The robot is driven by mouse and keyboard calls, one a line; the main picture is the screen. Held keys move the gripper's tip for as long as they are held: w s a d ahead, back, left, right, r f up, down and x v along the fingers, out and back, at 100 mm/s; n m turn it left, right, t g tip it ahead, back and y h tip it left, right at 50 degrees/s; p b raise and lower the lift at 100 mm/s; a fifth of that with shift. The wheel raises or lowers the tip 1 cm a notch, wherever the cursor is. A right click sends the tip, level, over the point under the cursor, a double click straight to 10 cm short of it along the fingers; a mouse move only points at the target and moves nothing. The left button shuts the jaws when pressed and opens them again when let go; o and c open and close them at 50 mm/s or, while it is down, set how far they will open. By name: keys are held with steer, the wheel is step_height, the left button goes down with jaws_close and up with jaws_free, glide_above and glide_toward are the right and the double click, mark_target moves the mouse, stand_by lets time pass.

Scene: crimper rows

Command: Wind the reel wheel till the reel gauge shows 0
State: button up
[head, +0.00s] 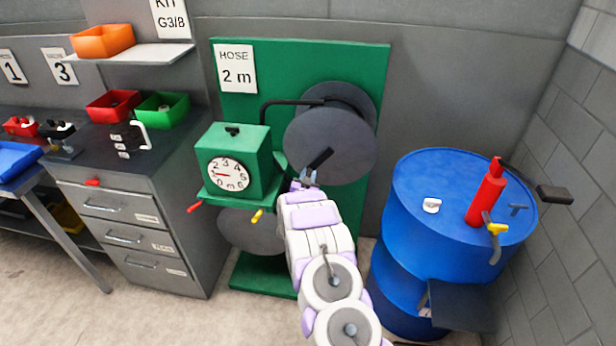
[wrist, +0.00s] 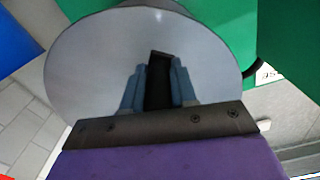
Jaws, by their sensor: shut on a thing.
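The reel wheel is a dark grey disc (head: 330,135) on the green board, with a black handle (head: 319,159) sticking out of its face. In the wrist view the disc (wrist: 90,70) fills the middle, with the black handle (wrist: 158,88) in front of it. My gripper (head: 306,180) is at the lower left of the disc; in the wrist view its two blue-grey fingers (wrist: 159,85) are shut on the handle, one on each side. The reel gauge (head: 227,174) is a white dial on a green box, left of the disc. Its red needle points left; the exact reading is too small to tell.
A red lever (head: 194,208) and a yellow lever (head: 257,216) stick out below the gauge box. A blue drum (head: 407,215) with a red pump (head: 487,193) stands close on the right. A grey drawer cabinet (head: 190,235) stands on the left.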

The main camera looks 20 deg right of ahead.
jaws_close()
steer(key=shift+d, duration=0.1)
